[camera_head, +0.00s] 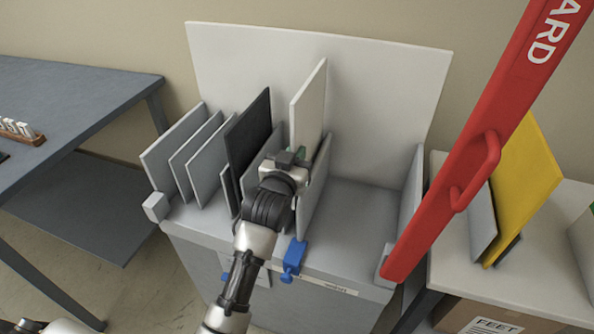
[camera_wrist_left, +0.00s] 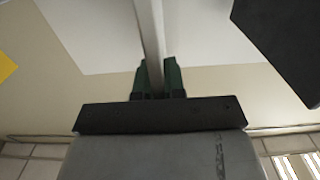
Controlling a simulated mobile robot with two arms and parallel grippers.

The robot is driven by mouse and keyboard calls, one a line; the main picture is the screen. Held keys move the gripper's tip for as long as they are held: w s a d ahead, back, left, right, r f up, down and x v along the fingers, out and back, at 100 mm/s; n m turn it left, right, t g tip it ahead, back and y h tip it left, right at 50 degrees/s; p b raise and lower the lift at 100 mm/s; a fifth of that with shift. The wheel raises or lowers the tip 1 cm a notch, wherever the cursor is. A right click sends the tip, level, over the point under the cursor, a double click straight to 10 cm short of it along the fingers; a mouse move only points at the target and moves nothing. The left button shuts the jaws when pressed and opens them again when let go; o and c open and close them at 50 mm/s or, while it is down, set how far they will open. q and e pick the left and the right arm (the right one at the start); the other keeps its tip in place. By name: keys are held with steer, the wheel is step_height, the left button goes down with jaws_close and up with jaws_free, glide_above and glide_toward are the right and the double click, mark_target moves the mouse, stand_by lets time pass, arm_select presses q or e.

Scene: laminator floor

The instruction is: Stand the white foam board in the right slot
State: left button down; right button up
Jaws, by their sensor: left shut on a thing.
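The white foam board (camera_head: 311,98) stands upright, edge toward me, above the middle of the grey slotted rack (camera_head: 355,205). My left gripper (camera_head: 291,158) is shut on its near edge. In the left wrist view the board's thin edge (camera_wrist_left: 149,35) runs between the green-padded fingertips (camera_wrist_left: 159,80). The board is between a grey divider (camera_head: 262,150) on its left and another grey divider (camera_head: 318,185) on its right. My gripper and arm hide its lower part, so I cannot tell whether it touches the rack floor. My right gripper is not in view.
A black board (camera_head: 250,135) stands left of the held board; it also shows in the left wrist view (camera_wrist_left: 285,40). A blue clamp (camera_head: 293,258) sits on the rack's front edge. A red bar (camera_head: 470,160) crosses the right side. The rack's right bay is empty.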

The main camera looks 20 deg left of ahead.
arm_select(q)
step_height(320, 180, down, 4)
steer(key=shift+f, duration=0.15)
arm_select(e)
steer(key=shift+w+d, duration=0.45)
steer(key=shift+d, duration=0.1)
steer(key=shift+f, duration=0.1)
